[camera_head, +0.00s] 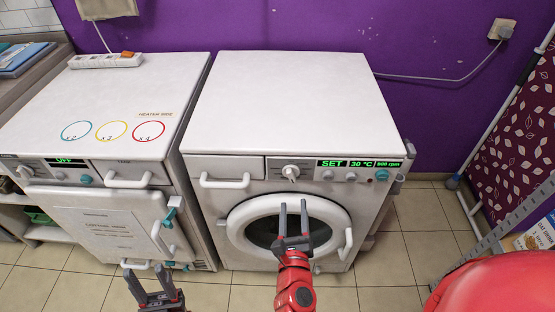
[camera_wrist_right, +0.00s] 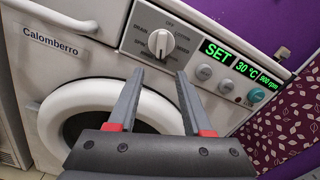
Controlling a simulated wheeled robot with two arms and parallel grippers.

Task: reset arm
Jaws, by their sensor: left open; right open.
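My right gripper (camera_head: 293,224) is open and empty in front of the washing machine's round door (camera_head: 240,232). In the right wrist view its two fingers (camera_wrist_right: 156,98) are spread below the white program knob (camera_wrist_right: 160,43), apart from it. The knob also shows in the head view (camera_head: 290,172). The machine's green display (camera_wrist_right: 238,62) reads SET, 30 °C and 900 rpm. My left gripper (camera_head: 152,285) is open and empty at the bottom edge of the head view, low in front of the left-hand machine (camera_head: 112,215).
The left-hand machine has coloured rings on top, a display (camera_head: 65,161) reading OFF and a handle. A power strip (camera_head: 106,60) lies at its back. An ironing board (camera_head: 515,130) stands at the right, with a red object (camera_head: 500,290) in front. Tiled floor (camera_head: 400,250) is clear between.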

